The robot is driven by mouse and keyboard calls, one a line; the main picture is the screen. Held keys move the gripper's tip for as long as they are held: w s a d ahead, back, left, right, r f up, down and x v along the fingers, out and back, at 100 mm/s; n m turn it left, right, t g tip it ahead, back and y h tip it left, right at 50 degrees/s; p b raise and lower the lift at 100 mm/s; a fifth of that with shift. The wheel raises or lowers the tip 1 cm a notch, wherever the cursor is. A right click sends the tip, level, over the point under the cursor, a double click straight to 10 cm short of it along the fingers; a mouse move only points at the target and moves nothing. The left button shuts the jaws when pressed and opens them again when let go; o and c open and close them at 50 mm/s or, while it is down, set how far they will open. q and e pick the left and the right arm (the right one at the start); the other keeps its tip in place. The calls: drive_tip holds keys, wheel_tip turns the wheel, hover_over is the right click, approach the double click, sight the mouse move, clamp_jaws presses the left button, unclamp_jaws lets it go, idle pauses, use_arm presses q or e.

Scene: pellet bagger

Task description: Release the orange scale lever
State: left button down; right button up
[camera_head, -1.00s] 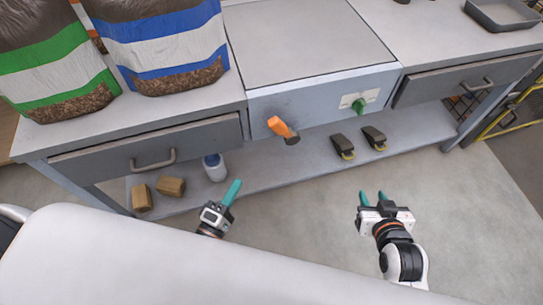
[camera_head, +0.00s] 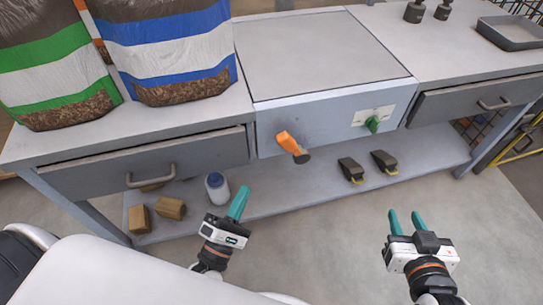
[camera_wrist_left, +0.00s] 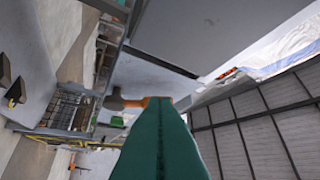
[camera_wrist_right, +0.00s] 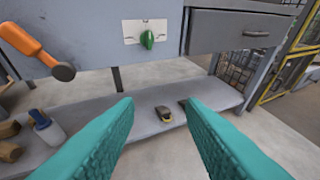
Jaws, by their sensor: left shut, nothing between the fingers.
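The orange scale lever (camera_head: 289,143) sticks out from the front of the grey-blue scale housing (camera_head: 340,112), with a dark round end pointing down and right. It also shows in the right wrist view (camera_wrist_right: 28,44) and, small, beyond the fingers in the left wrist view (camera_wrist_left: 132,102). My left gripper (camera_head: 238,203) is shut and empty, below and left of the lever, apart from it. Its teal fingers fill the lower middle of the left wrist view. My right gripper (camera_head: 406,222) is open and empty, low and to the right of the lever.
A green knob (camera_head: 373,124) on a white plate sits right of the lever. Drawers with handles flank the housing. The lower shelf (camera_head: 270,203) holds a white bottle (camera_head: 217,188), brown blocks (camera_head: 170,208) and two dark scoop-like items (camera_head: 351,170). Pellet bags (camera_head: 165,50) stand on the bench top.

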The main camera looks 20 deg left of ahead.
sight(292, 149)
use_arm(q)
drive_tip(key=d+r+x, duration=0.1)
drive_tip(key=d+x, duration=0.1)
drive_tip(key=x, duration=0.9)
drive_tip(key=shift+s+d+b, duration=0.25)
drive_tip(key=shift+s+b, duration=0.05)
use_arm(e)
drive_tip(key=shift+w+a+r+t, duration=0.15)
drive_tip(key=shift+w+r+t, duration=0.15)
drive_tip(key=shift+r, duration=0.25)
drive_tip(key=shift+w+a+r+t, duration=0.15)
drive_tip(key=shift+w+r+t, duration=0.05)
drive_tip(key=shift+r+t, duration=0.25)
drive_tip(key=shift+y, duration=0.3)
